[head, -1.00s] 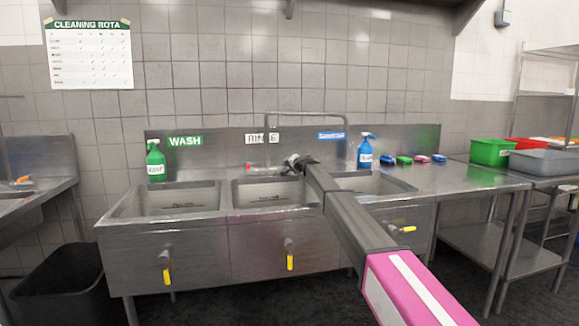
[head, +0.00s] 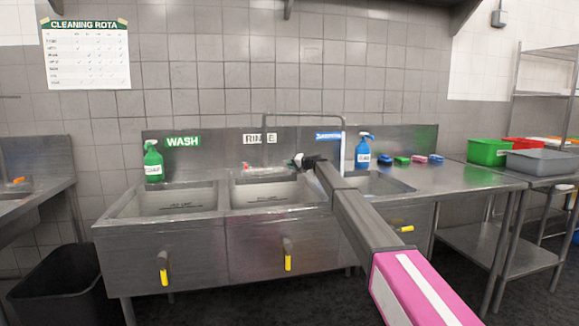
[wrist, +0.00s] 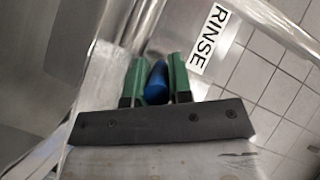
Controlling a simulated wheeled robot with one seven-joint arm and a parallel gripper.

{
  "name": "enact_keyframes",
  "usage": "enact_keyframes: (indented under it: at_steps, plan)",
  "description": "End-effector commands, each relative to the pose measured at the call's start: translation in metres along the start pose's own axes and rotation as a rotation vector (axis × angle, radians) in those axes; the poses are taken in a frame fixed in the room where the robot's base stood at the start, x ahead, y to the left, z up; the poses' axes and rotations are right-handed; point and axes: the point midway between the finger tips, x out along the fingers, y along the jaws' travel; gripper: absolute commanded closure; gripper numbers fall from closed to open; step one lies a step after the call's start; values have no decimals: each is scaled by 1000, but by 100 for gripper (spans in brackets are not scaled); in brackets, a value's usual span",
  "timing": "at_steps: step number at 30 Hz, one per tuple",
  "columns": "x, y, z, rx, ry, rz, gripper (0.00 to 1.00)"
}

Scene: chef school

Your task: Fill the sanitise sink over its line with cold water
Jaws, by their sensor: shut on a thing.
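The sanitise sink (head: 385,184) is the right-hand basin, under a blue sign (head: 328,136). My arm hides its left part, and I cannot see a fill line or water level in it. The tap spout (head: 300,113) reaches over it from the rinse side. A pale vertical streak (head: 343,150), which looks like running water, drops from its end towards this basin. My gripper (head: 297,160) is at the back of the rinse sink (head: 275,193). In the wrist view its green fingers are shut on a blue tap handle (wrist: 156,82). A red tap handle (head: 246,166) is to its left.
The wash sink (head: 170,200) is on the left, with a green spray bottle (head: 153,163) behind it. A blue spray bottle (head: 363,151) stands behind the sanitise sink. Several sponges (head: 402,160) lie on the right drainboard. Yellow-handled drain valves (head: 288,262) hang below the basins.

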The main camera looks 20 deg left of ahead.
Motion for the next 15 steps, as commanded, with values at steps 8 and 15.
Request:
enact_keyframes:
  at_steps: [8,15]
  plan:
    - [0,0,0,-2,-5,-3,100]
    - [0,0,0,-2,-4,-3,55]
